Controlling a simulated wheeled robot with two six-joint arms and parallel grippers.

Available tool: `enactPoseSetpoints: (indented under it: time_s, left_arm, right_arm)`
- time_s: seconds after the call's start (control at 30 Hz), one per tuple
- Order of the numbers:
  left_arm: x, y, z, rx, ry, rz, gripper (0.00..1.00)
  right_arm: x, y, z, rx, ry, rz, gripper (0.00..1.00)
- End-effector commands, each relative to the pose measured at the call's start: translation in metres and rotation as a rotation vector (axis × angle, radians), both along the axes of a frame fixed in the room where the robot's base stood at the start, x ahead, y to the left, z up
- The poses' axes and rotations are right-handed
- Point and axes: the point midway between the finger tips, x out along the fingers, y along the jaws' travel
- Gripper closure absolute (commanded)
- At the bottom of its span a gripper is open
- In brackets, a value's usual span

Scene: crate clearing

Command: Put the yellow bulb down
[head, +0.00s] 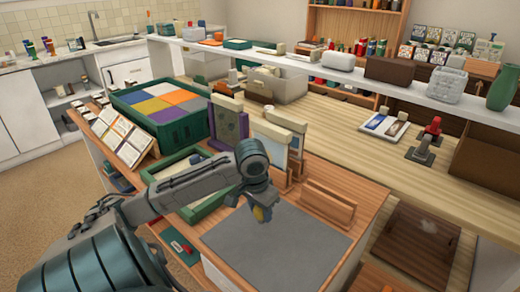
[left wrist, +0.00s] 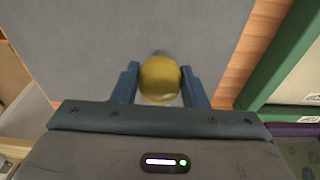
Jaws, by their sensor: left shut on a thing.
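The yellow bulb (head: 258,213) is held at the tip of my left gripper (head: 257,203). In the left wrist view the round yellow bulb (left wrist: 160,80) sits between the two blue fingers of my left gripper (left wrist: 160,88), which are shut on it. Below the bulb is a grey mat (head: 275,250) on the wooden counter; the mat also fills the middle of the left wrist view (left wrist: 90,40). I cannot tell exactly how high the bulb is above the mat. My right gripper is not in view.
A green-rimmed tray (head: 212,203) lies left of the mat, behind my left arm. A wooden rack (head: 328,205) stands at the mat's back edge. A green crate (head: 180,128) with coloured compartments is farther back. Most of the mat is bare.

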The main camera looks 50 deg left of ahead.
Motion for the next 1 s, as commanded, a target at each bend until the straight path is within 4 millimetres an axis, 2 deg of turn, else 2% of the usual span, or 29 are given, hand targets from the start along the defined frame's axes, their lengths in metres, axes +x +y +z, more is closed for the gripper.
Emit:
enactPoseSetpoints:
  time_s: [0.1, 0.2, 0.53, 0.57, 0.67, 1.0]
  left_arm:
    - [-0.001, -0.001, -0.019, -0.002, 0.004, 0.001, 0.81]
    - [-0.001, 0.0, -0.028, 0.0, 0.003, 0.001, 0.81]
    - [-0.001, 0.0, -0.031, -0.001, 0.001, 0.0, 0.81]
    - [-0.001, 0.0, -0.031, -0.001, 0.001, 0.0, 0.57]
    - [-0.001, 0.0, -0.031, 0.0, 0.001, 0.0, 0.39]
    - [-0.001, 0.0, -0.027, 0.002, 0.0, 0.0, 0.39]
  right_arm:
    - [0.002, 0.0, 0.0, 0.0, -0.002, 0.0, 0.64]
    - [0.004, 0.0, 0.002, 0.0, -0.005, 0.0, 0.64]
    - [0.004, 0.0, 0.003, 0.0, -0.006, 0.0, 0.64]
    - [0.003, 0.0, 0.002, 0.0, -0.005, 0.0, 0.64]
    - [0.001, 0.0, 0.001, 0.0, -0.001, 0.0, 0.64]
    - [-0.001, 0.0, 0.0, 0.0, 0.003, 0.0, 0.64]
